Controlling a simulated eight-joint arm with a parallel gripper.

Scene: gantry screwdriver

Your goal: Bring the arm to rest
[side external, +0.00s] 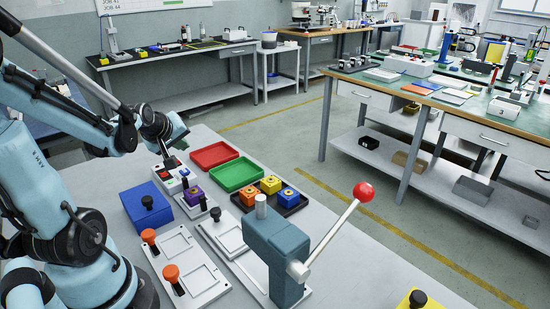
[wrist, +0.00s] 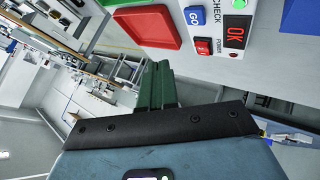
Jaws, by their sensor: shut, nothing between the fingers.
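My gripper (side external: 177,130) is raised above the back left of the grey bench, near a small white control box (side external: 172,172) and apart from it. In the wrist view its dark green fingers (wrist: 157,80) are together with nothing between them. The control box (wrist: 225,62) shows there with a blue GO button, a red POWER button and a red display reading OK. A red tray (side external: 214,155) lies to the right of the gripper in the side view; it also shows in the wrist view (wrist: 142,27).
A press (side external: 280,255) with a red-balled lever (side external: 363,192) stands at the front. A blue box (side external: 146,205), a green tray (side external: 237,174) and a black tray (side external: 289,207) holding coloured blocks lie on the bench. The air around the gripper looks clear.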

